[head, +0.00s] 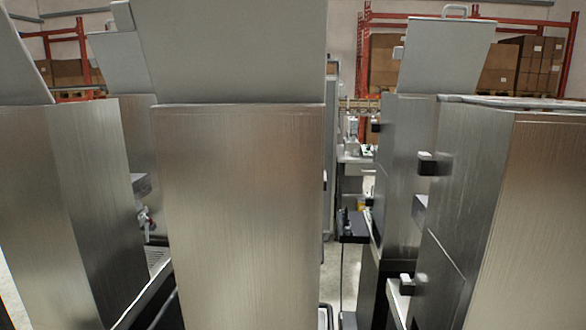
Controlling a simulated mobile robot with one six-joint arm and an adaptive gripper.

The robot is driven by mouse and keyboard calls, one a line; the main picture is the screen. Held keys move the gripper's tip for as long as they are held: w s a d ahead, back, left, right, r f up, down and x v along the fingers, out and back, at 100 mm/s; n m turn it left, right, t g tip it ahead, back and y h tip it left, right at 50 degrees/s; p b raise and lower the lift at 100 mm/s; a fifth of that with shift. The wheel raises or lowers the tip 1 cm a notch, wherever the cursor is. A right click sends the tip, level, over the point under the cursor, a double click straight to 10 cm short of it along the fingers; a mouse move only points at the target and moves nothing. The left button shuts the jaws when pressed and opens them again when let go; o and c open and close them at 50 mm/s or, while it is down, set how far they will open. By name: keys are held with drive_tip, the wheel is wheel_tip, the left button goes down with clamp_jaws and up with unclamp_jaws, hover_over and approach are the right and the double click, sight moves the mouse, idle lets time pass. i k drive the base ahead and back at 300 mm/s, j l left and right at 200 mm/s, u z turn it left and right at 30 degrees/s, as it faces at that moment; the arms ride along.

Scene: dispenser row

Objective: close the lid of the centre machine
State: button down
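The centre machine (240,210) is a tall brushed-metal box with its back or side panel facing me in the head view. Its lid (232,52) stands up from the top edge, raised and open, and its upper part runs out of the picture. The top opening of this machine is hidden behind the panel and lid. My gripper does not show in this view.
A left machine (40,210) has a raised lid (18,62). A right machine (535,200) shows no raised lid. Behind it another machine (406,150) has a raised lid (445,55). Narrow gaps separate the machines. Red racks with boxes (500,62) stand behind.

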sight(195, 51)
drive_tip(key=k+j, duration=0.1)
drive_tip(key=j, duration=1.95)
